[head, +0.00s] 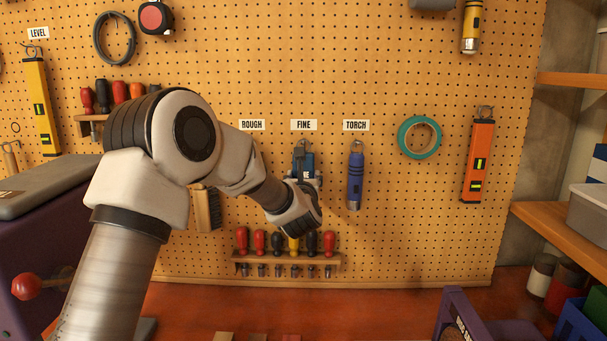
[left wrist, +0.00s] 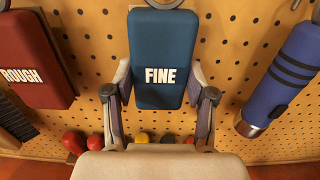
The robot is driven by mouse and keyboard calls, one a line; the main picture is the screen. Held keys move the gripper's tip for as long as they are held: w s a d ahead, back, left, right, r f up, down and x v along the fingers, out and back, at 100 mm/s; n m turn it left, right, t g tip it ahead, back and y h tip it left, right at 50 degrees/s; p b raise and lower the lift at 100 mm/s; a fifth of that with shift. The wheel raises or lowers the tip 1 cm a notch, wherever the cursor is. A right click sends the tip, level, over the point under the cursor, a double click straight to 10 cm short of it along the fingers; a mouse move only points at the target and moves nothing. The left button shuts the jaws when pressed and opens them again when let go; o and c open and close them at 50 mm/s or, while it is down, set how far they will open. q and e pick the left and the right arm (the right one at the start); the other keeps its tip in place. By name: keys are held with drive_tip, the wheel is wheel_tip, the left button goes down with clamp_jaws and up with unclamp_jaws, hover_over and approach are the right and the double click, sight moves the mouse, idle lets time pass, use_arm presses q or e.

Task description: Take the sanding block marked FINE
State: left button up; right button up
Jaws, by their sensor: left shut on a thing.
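The blue sanding block marked FINE (left wrist: 162,45) fills the upper middle of the left wrist view. In the head view the block (head: 303,161) hangs on the pegboard under the FINE label (head: 303,125), partly hidden by my left gripper (head: 305,181). My left gripper (left wrist: 161,85) has one finger on each side of the block and is shut on it. The block is upright. My right gripper is not in view.
A red block marked ROUGH (left wrist: 33,58) hangs to the left and a blue torch (head: 355,178) to the right, both close by. A rack of screwdrivers (head: 287,258) sits below. Green tape (head: 419,137) and an orange level (head: 478,160) hang farther right.

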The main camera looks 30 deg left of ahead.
use_arm(q)
drive_tip(key=shift+f, duration=0.2)
drive_tip(key=shift+s+d+r+b, duration=0.15)
drive_tip(key=shift+r+b, duration=0.35)
drive_tip(key=shift+b, duration=0.3)
drive_tip(key=b+v, duration=0.4)
drive_tip(key=v, duration=1.3)
drive_tip(key=shift+s+r, duration=0.3)
drive_tip(key=shift+s, duration=0.05)
drive_tip(key=o, duration=0.6)
clamp_jaws()
